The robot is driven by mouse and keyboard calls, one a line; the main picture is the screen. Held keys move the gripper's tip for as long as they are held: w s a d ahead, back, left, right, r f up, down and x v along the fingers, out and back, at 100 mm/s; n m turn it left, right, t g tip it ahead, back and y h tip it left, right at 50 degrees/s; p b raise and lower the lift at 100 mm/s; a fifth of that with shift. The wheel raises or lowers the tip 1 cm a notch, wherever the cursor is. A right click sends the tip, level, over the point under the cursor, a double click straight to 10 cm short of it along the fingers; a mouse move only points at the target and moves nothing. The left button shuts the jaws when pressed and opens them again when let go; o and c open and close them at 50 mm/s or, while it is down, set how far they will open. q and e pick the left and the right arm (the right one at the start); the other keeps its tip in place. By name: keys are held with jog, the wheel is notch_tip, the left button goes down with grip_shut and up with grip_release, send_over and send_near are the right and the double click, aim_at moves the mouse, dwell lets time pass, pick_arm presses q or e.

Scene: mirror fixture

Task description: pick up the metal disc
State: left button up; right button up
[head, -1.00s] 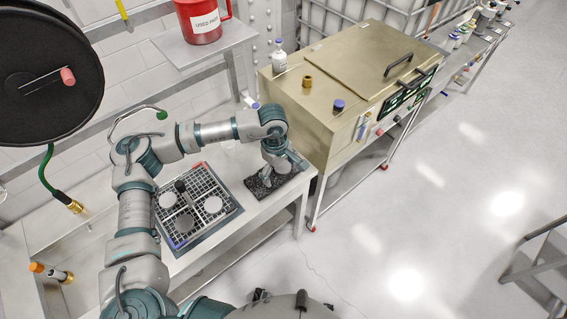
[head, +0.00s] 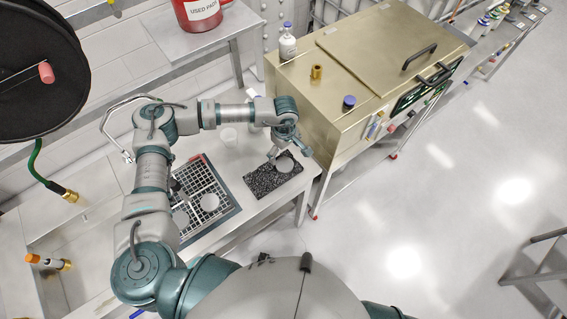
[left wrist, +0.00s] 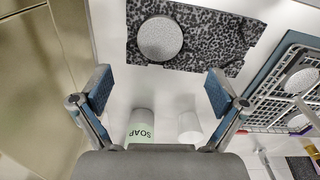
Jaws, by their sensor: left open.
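A round grey metal disc (head: 285,164) lies flat on a black-and-white speckled mat (head: 262,182) near the right end of the bench. The disc (left wrist: 160,38) also shows whole at the top middle of the left wrist view, on the speckled mat (left wrist: 205,50). My left gripper (head: 287,152) is just on the wall side of the disc, above the bench. In the left wrist view its two fingers (left wrist: 160,88) are wide apart with nothing between them, and the disc lies beyond the tips. My right gripper is not in view.
A wire rack (head: 212,184) holding more pale discs (head: 209,202) stands left of the mat. A soap bottle (left wrist: 141,126) and a white cup (left wrist: 190,126) stand close below the left fingers. A brass-coloured machine (head: 350,85) stands right of the bench.

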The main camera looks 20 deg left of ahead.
aim_at(285, 164)
pick_arm(q)
jog(key=shift+w+f, duration=0.25)
jog(key=shift+f, duration=1)
jog(key=shift+s+d+f, duration=0.15)
jog(key=shift+d+f, duration=0.1)
jog(key=shift+f, duration=0.35)
notch_tip(285, 164, down, 4)
jog(key=shift+s+r+p, duration=0.1)
jog(key=shift+r+p, duration=0.1)
jog(key=shift+p, duration=0.35)
jog(key=shift+f, duration=0.25)
jog(key=shift+a, duration=0.35)
jog(key=c, duration=1.3)
jog(key=shift+d, duration=0.2)
